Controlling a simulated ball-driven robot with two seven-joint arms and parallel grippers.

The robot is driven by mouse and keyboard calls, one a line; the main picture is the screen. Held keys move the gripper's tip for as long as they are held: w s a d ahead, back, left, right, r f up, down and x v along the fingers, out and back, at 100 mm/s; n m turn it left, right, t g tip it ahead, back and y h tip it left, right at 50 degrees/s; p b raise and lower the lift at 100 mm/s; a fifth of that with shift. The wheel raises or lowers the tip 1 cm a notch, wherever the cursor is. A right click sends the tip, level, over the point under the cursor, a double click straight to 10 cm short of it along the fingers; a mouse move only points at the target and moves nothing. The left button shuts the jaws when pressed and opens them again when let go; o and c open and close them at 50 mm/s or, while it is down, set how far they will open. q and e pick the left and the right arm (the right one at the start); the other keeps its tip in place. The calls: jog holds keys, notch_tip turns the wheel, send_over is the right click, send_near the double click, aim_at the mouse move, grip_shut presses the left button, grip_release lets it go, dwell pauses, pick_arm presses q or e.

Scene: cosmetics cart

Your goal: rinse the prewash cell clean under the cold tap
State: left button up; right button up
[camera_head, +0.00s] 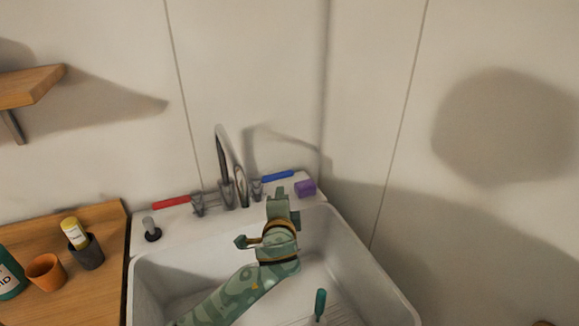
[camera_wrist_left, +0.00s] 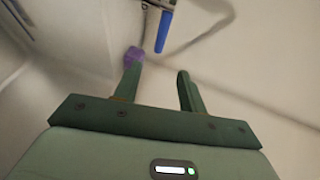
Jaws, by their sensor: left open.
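The white sink (camera_head: 345,240) stands below the wall. Its steel tap (camera_head: 223,160) rises at the back, between a red lever (camera_head: 170,202) on the left and the cold tap's blue lever (camera_head: 278,176) on the right. My left gripper (camera_head: 281,196) is open and empty over the back of the sink, near the blue lever. In the left wrist view its fingers (camera_wrist_left: 157,82) are apart, with the blue lever (camera_wrist_left: 165,30) beyond them. I cannot tell whether anything in view is the prewash cell. My right gripper is out of view.
A purple block (camera_head: 305,188) sits on the sink's back-right ledge. A green-handled tool (camera_head: 320,303) stands in the basin. Left, a wooden counter (camera_head: 85,290) holds an orange cup (camera_head: 46,271), a dark cup (camera_head: 88,254) with a yellow tube (camera_head: 74,232), and a green bottle (camera_head: 9,275).

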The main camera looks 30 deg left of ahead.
aim_at(283, 177)
pick_arm(q)
jog(key=b+x, duration=0.5)
jog(key=x, duration=1)
jog(key=shift+w+a+f, duration=0.15)
jog(key=shift+w+f, duration=0.1)
jog(key=shift+w+a+b, duration=0.15)
jog(key=shift+w+b, duration=0.15)
jog(key=shift+b, duration=0.05)
jog(key=shift+r, duration=0.1)
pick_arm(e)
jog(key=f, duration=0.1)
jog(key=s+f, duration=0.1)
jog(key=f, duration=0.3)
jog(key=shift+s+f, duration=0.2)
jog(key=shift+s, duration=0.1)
pick_arm(q)
grip_shut()
